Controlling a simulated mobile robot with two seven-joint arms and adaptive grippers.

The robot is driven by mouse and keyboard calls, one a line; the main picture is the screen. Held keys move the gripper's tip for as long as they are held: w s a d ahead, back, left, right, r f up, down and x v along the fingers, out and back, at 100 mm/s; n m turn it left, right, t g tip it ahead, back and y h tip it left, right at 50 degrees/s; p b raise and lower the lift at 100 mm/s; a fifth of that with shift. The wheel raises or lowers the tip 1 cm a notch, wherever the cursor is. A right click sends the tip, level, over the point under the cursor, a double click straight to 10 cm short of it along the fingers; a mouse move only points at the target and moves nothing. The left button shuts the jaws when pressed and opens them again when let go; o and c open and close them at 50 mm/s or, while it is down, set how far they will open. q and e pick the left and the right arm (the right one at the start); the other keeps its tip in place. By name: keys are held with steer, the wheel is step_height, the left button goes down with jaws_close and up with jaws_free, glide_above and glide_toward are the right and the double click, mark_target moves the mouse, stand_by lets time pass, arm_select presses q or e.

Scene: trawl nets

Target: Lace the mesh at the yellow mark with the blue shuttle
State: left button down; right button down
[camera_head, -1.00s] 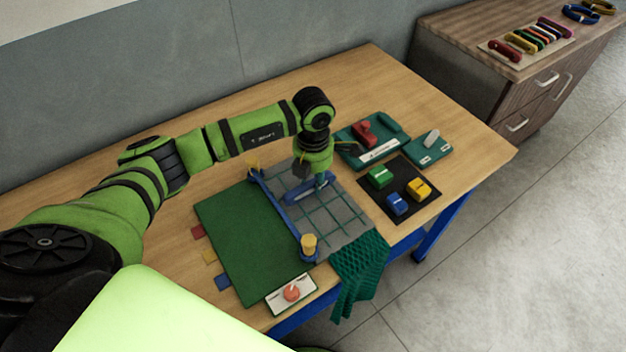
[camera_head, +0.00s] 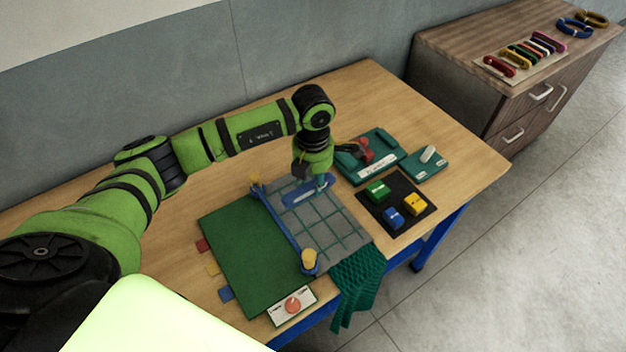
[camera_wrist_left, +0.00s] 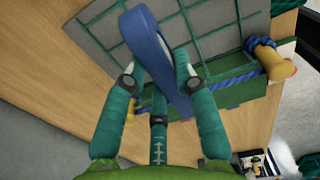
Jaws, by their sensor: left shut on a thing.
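My left gripper (camera_head: 320,182) is above the back part of the green mesh (camera_head: 335,222), which is spread over a grey board. It is shut on the blue shuttle (camera_head: 303,194). Whether the shuttle touches the mesh, I cannot tell. A yellow tab (camera_head: 212,269) lies at the left of the green mat, between a red and a blue tab. I make out no yellow mark on the mesh itself. My right gripper is not in view.
A blue rail (camera_head: 281,221) with yellow-topped posts (camera_head: 309,259) runs along the mesh's left edge. To the right are a black mat (camera_head: 395,215) with green, blue and yellow blocks, and two teal trays (camera_head: 386,143).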

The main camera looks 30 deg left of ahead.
mark_target(301, 187)
arm_select(q)
steer(key=shift+s+a, duration=0.1)
steer(key=shift+s, duration=0.05)
steer(key=shift+s+a+r+p, duration=0.1)
steer(key=shift+s+a+p, duration=0.25)
steer(key=shift+s, duration=0.25)
steer(key=shift+s+a+p, duration=0.2)
steer(key=shift+s+a, duration=0.15)
steer(key=shift+s, duration=0.2)
steer(key=s+a+p, duration=0.1)
steer(key=s+a, duration=0.6)
steer(key=s, duration=0.5)
steer(key=shift+s, duration=0.2)
